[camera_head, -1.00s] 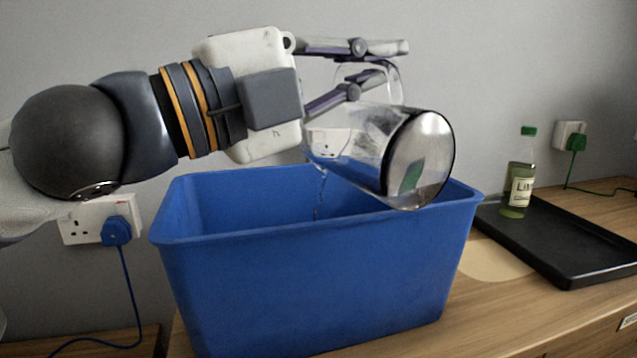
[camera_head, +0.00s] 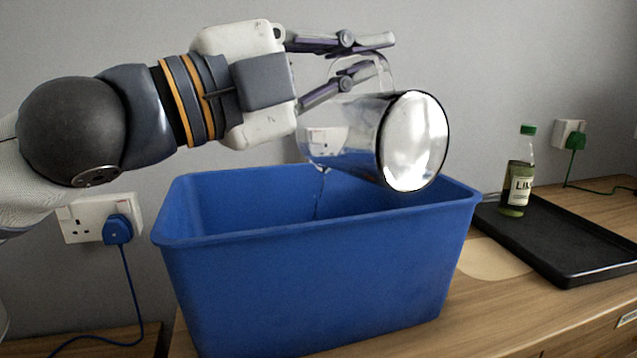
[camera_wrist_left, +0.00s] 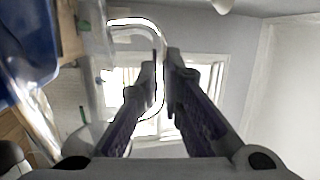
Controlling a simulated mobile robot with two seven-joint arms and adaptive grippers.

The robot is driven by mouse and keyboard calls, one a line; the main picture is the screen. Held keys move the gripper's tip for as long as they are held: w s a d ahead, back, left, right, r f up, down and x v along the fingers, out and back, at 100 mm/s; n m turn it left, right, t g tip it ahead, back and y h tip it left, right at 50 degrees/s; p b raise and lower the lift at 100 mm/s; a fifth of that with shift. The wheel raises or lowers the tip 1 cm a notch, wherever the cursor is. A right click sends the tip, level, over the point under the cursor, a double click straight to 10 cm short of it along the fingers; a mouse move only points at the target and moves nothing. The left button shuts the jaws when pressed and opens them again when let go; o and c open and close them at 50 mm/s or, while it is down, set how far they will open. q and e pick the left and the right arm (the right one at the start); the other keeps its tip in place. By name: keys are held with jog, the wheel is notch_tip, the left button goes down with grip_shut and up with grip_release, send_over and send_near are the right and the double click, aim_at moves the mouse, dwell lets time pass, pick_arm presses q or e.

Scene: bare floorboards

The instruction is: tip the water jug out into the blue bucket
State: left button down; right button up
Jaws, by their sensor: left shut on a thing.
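The clear water jug (camera_head: 352,138) is tilted over the blue bucket (camera_head: 320,275), its round base facing right and towards me, its mouth end lower left. A thin trickle shows below the mouth end, inside the bucket. My left gripper (camera_head: 385,55) is above the jug and shut on its handle (camera_head: 385,68). In the left wrist view the handle loop (camera_wrist_left: 125,28) passes at the fingers (camera_wrist_left: 163,70), and part of the blue bucket (camera_wrist_left: 30,40) shows at the left edge. The water level inside the bucket is hidden by its front wall. My right gripper is not in view.
The bucket stands on a wooden worktop (camera_head: 500,320). To the right, a black tray (camera_head: 590,255) holds a green-capped bottle (camera_head: 518,180). Wall sockets with a blue plug (camera_head: 117,229) and a green plug (camera_head: 574,141) are behind. A pale round mat (camera_head: 490,258) lies beside the bucket.

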aim_at(389, 80)
pick_arm(q)
jog(key=shift+w+a+r+n, duration=0.25)
jog(key=shift+w+n, duration=0.15)
jog(key=shift+n, duration=0.1)
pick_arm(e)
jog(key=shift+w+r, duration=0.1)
